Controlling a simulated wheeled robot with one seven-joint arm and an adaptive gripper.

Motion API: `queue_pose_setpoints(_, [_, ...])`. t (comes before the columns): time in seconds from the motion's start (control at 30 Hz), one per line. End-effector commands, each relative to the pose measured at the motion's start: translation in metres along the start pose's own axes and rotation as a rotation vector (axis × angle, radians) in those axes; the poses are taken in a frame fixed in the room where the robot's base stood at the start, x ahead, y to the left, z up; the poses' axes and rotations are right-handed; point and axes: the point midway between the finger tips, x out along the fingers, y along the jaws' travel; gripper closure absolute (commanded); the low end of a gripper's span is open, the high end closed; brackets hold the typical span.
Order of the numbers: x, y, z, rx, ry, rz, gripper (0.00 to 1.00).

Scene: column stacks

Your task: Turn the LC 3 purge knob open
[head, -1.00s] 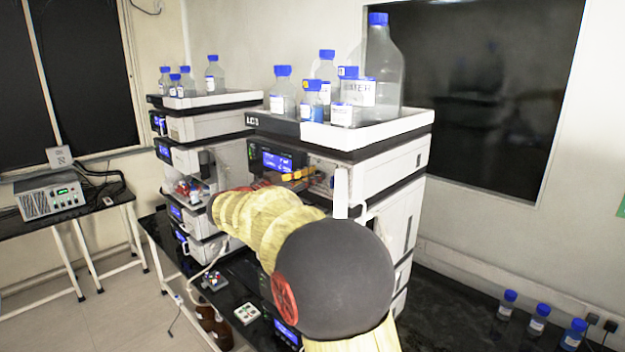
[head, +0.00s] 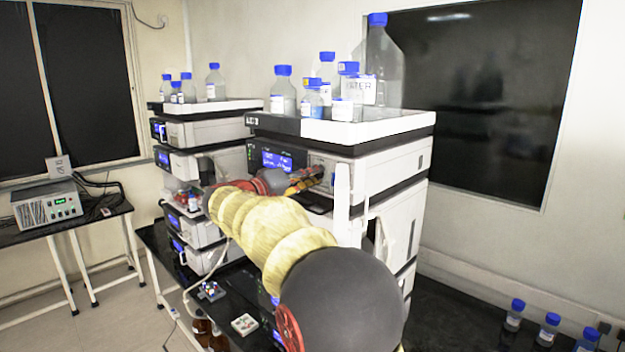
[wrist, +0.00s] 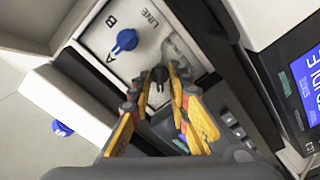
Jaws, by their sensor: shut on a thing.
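The LC 3 stack (head: 392,160) stands in the middle of the head view, with a lit blue display on its upper module. In the wrist view, a black knob (wrist: 160,76) sits on a pale panel, beside a blue knob (wrist: 124,40) marked A, B and LINE. My gripper (wrist: 161,92) has its yellow fingers on either side of the black knob and is shut on it. In the head view my gripper (head: 318,175) is at the front of the upper module, right of the display. My fingers and arm hide part of the module front.
Several blue-capped bottles (head: 327,75) stand in the white tray (head: 385,127) on top of the stack. A second stack (head: 213,132) stands to the left. A white upright piece (head: 342,200) is close right of my gripper. The display (wrist: 302,90) is at the wrist view's right.

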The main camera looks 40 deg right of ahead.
Motion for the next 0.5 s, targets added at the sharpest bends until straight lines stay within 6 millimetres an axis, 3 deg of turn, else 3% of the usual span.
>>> queue_pose_setpoints(0.5, [-0.0004, -0.0009, -0.0013, -0.467, 0.002, -0.001, 1.0])
